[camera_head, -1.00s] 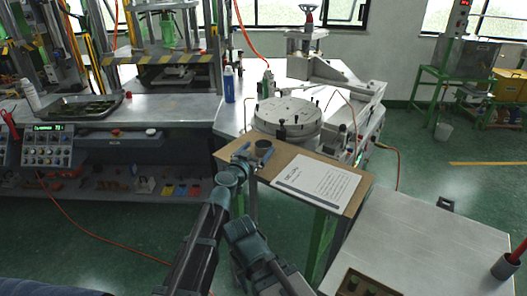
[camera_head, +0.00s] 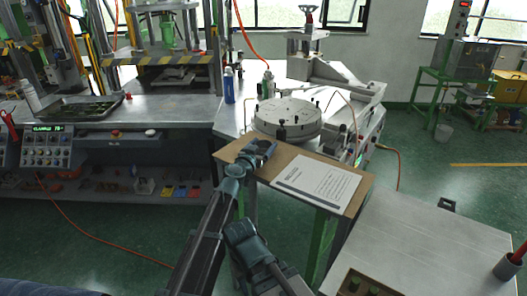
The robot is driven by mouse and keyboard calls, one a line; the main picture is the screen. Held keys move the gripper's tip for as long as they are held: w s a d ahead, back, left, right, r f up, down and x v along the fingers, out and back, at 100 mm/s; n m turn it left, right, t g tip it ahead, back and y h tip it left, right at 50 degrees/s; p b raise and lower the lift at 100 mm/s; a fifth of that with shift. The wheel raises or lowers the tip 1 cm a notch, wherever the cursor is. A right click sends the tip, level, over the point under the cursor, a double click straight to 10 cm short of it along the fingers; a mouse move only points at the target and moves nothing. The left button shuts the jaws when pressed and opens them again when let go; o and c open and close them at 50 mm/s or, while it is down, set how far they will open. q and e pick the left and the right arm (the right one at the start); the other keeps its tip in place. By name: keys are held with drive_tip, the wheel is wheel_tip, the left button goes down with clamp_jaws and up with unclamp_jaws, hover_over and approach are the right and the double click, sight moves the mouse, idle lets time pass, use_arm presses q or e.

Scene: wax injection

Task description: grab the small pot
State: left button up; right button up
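The small pot (camera_head: 261,146) is a short dark cup on the brown board (camera_head: 228,151) near its left end, largely covered by my gripper. My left gripper (camera_head: 262,151) reaches in from below. Its blue-grey fingers are apart, one on each side of the pot, low over the board. Whether they touch the pot is too small to tell.
A printed sheet (camera_head: 316,185) lies on the board to the right of the pot. A round metal machine plate (camera_head: 287,115) stands just behind the board. A blue-white bottle (camera_head: 229,86) stands behind left. A pale table (camera_head: 425,245) fills the lower right.

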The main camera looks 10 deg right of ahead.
use_arm(q)
drive_tip(key=c, duration=0.5)
drive_tip(key=shift+o, duration=0.2)
drive_tip(key=shift+r, duration=0.15)
drive_tip(key=shift+r+p, duration=0.7)
drive_tip(key=shift+p, duration=0.1)
drive_tip(key=f+v, duration=0.1)
drive_tip(key=v, duration=1.7)
